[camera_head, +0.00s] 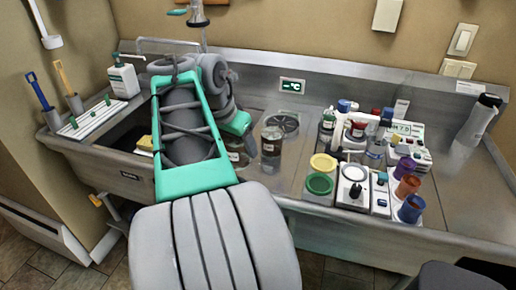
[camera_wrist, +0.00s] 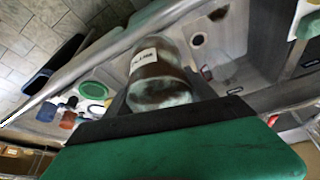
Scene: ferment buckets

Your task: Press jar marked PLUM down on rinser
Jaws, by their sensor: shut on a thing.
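A clear jar (camera_wrist: 160,72) with dark contents and a white label sits between my gripper's fingers (camera_wrist: 165,100) in the wrist view. The label lettering is too blurred to read. In the head view my arm hides most of the gripper (camera_head: 238,125) and its grip. A dark, clear-walled jar (camera_head: 271,150) shows just right of the gripper, and part of a labelled jar (camera_head: 237,157) shows beside my arm. I cannot tell which of these is held. A round metal disc with a dark centre, seemingly the rinser (camera_head: 283,123), lies in the counter behind them.
Green (camera_head: 319,184) and yellow (camera_head: 323,163) lids, a white device (camera_head: 352,187) and several coloured cups (camera_head: 411,208) crowd the right side. The sink basin (camera_head: 125,135) is at left, with a soap bottle (camera_head: 123,78) behind. The far right counter (camera_head: 455,185) is mostly clear.

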